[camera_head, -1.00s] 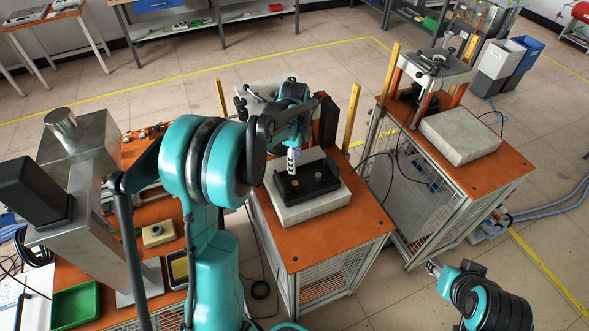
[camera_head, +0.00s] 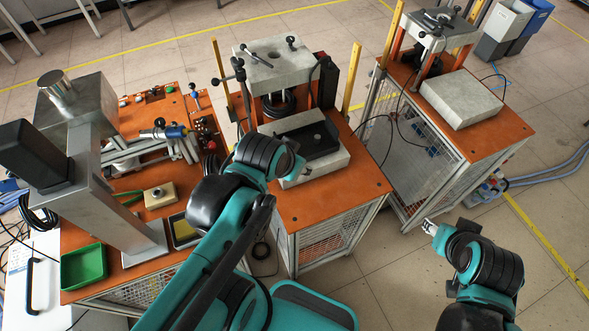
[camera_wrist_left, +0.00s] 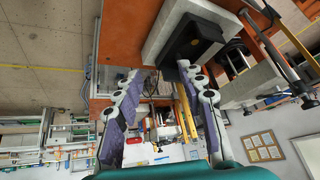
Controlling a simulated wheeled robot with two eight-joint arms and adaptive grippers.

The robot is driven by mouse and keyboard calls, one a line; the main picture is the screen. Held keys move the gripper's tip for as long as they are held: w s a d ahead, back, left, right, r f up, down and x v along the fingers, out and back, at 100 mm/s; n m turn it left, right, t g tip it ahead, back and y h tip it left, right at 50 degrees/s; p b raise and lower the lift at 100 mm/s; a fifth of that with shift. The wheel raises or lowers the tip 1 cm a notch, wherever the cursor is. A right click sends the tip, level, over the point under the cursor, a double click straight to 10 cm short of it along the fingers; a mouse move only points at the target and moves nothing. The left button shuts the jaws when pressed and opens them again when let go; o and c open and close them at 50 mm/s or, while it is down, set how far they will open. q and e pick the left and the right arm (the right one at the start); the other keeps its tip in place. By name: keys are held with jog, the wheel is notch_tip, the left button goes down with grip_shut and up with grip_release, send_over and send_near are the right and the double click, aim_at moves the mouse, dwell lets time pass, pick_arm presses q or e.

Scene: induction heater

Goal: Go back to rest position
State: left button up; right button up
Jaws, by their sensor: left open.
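My left gripper shows in the left wrist view (camera_wrist_left: 160,100) with its two fingers wide apart and nothing between them. In the head view my left arm reaches in from the bottom, and its wrist (camera_head: 268,158) is over the front left side of the middle station; the fingers are hidden there. My right gripper (camera_head: 430,228) is at the lower right of the head view, over the floor in front of the right station. Its fingertips are too small to tell open from shut.
The middle station holds a grey slab with a black block (camera_head: 315,138) on it. The right station carries a pale slab (camera_head: 461,99). On the left table are a tall metal press (camera_head: 110,190) and a green bin (camera_head: 83,266).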

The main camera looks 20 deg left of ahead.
pick_arm(q)
jog(key=shift+s+d+f+n+t, duration=0.3)
jog(key=shift+s+f+n, duration=0.15)
jog(key=shift+s+n, duration=0.25)
notch_tip(320, 180, down, 11)
jog(key=b, duration=1)
jog(key=shift+r+b, duration=0.15)
jog(key=shift+b, duration=0.25)
